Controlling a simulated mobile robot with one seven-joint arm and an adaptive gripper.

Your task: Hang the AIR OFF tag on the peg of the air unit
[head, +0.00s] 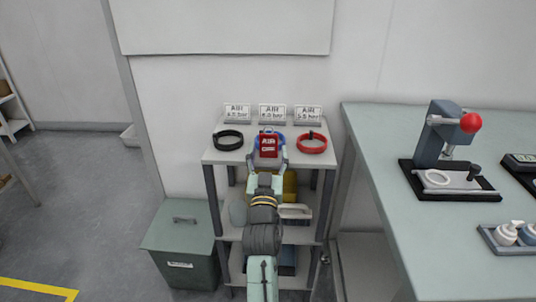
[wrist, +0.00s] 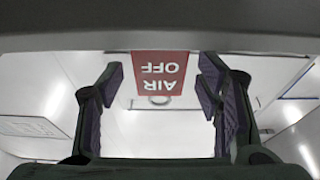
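The red AIR OFF tag (head: 268,145) shows upright at the top of the small shelf unit, in front of a blue ring (head: 279,136). In the wrist view the tag (wrist: 159,77) appears upside down between the fingers, with a clear gap on both sides. My gripper (head: 267,157) reaches toward the shelf top, its fingers spread either side of the tag's lower end. The gripper also shows open in the wrist view (wrist: 160,85). What holds the tag up is hidden. I cannot make out the air unit or its peg.
A black ring (head: 228,140) and a red ring (head: 312,143) lie on the shelf top (head: 215,156) beside the tag. Small AIR signs (head: 272,113) stand behind. A green bin (head: 180,249) stands at left. A workbench (head: 375,130) with a red-knobbed press (head: 437,140) is at right.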

